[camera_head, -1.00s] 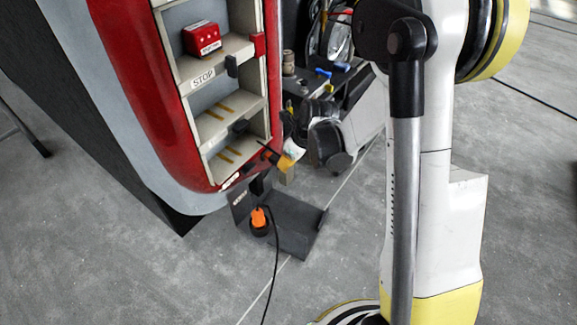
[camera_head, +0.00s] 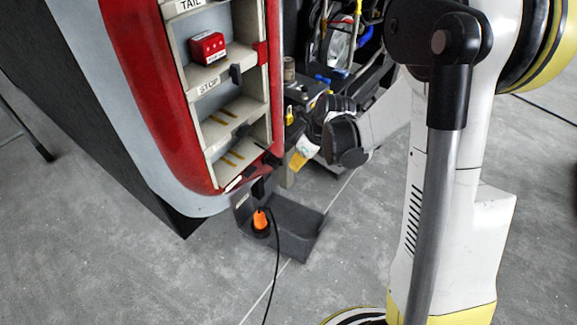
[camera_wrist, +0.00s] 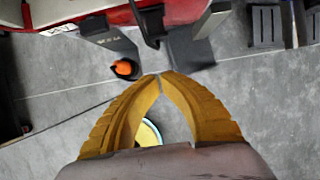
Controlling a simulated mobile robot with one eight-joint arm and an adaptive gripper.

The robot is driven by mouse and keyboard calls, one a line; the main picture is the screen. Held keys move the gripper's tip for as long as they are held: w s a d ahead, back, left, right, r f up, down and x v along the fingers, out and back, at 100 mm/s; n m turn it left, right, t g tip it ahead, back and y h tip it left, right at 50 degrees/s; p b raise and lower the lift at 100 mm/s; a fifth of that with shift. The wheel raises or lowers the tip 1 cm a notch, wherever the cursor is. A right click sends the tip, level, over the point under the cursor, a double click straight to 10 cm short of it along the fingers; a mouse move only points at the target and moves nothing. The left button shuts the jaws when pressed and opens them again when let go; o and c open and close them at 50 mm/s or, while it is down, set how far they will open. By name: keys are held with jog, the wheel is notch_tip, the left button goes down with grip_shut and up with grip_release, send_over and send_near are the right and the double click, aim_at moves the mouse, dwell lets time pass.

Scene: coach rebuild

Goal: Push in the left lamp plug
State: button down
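An orange plug (camera_head: 260,219) with a black cable stands in a dark round holder on a dark bracket (camera_head: 292,240) below the red-framed lamp housing (camera_head: 147,110). Which plug is the left lamp plug is not clear. The orange plug also shows in the wrist view (camera_wrist: 123,68), left of my fingertips. My gripper (camera_wrist: 158,76) has yellow fingers whose tips meet, with nothing visible between them. In the head view a yellow finger (camera_head: 298,160) shows beside the housing's lower right edge, above and right of the orange plug. The other finger is hidden there.
The housing has open compartments, labelled TAIL and STOP, with a red block (camera_head: 208,47) in one and yellow strips in the lower ones. Dark clips (camera_head: 236,74) stick out along its right side. Cluttered equipment (camera_head: 338,40) stands behind. The grey floor in front is clear.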

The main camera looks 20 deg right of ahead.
jog(key=p+v, duration=0.1)
jog(key=v, duration=0.4)
jog(key=shift+r+p, duration=0.15)
jog(key=shift+p, duration=0.15)
